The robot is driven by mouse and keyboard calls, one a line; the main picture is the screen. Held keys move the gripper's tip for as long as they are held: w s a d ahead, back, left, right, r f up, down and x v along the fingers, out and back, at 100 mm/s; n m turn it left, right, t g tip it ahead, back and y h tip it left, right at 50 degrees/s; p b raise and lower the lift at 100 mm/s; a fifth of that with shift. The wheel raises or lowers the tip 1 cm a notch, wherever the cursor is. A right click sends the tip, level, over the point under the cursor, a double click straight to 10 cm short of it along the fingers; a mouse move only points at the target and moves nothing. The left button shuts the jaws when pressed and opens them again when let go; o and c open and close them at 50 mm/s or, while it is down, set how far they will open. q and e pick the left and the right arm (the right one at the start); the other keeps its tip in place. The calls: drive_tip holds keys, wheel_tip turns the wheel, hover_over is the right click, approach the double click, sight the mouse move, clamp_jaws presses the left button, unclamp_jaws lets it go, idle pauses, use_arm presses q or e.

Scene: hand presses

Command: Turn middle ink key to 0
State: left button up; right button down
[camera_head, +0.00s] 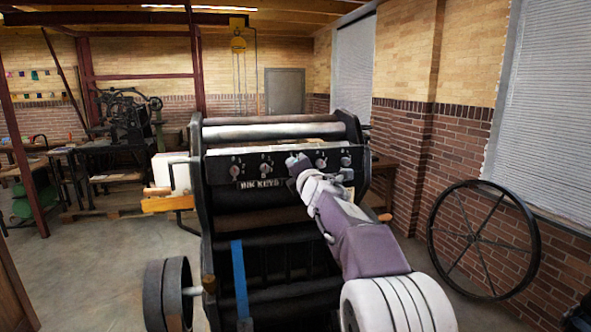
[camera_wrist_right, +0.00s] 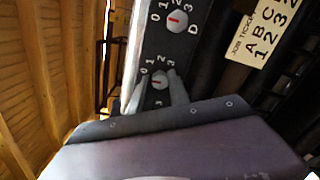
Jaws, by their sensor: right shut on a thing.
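The black ink key panel (camera_head: 250,168) runs across the front of the press, with a row of several round keys and small white numbers. My right gripper (camera_head: 298,163) reaches up to the middle of this row and covers the middle key in the head view. In the right wrist view, the middle ink key (camera_wrist_right: 159,82) is a pale round knob with a red mark, between the two fingers of my right gripper (camera_wrist_right: 160,92). Numbers ring the key, partly hidden by the fingers; its exact setting is hard to read. The key marked D (camera_wrist_right: 177,20) is beside it. My left gripper is out of view.
Metal rollers (camera_head: 270,131) lie above the panel, and the dark press frame (camera_head: 199,200) stands around it. A job ticket card (camera_wrist_right: 262,32) is near the keys. A large spoked wheel (camera_head: 483,240) leans at the brick wall on the right. Open floor lies left.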

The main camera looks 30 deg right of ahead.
drive_tip(key=shift+f, duration=0.1)
drive_tip(key=c, duration=1.2)
unclamp_jaws()
drive_tip(key=shift+c, duration=0.2)
drive_tip(key=v, duration=0.9)
drive_tip(key=shift+b, duration=0.3)
drive_tip(key=shift+a, duration=0.1)
